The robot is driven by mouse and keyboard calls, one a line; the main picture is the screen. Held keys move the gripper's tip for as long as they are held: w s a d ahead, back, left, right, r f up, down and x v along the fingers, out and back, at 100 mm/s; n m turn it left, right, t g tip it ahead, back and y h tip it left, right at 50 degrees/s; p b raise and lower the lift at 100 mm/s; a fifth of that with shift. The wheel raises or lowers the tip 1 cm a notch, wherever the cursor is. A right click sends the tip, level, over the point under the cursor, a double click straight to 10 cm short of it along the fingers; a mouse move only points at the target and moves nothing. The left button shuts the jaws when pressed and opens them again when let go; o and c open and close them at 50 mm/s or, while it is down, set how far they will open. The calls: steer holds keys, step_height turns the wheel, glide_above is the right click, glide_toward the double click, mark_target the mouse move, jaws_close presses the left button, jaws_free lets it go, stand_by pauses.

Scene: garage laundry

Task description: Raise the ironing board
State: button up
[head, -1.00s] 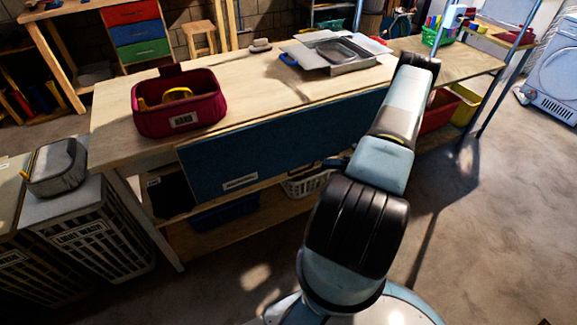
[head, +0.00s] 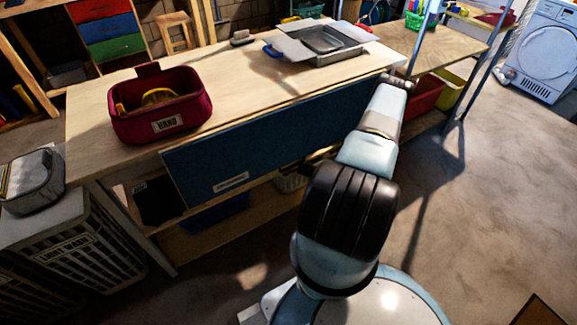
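The ironing board appears to be the long blue panel (head: 270,135) with a pale label. It hangs folded down, nearly upright, along the front edge of the wooden workbench (head: 245,95). My arm crosses in front of its right part.
A dark red bin (head: 160,117) and a metal tray (head: 322,44) stand on the bench. A shelf below holds a white basket (head: 290,183). Laundry hampers (head: 85,240) stand at the left.

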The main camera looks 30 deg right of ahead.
steer(key=x, duration=0.7)
steer(key=shift+w+a, duration=0.1)
steer(key=shift+a, duration=0.05)
steer(key=shift+c, duration=0.4)
jaws_close()
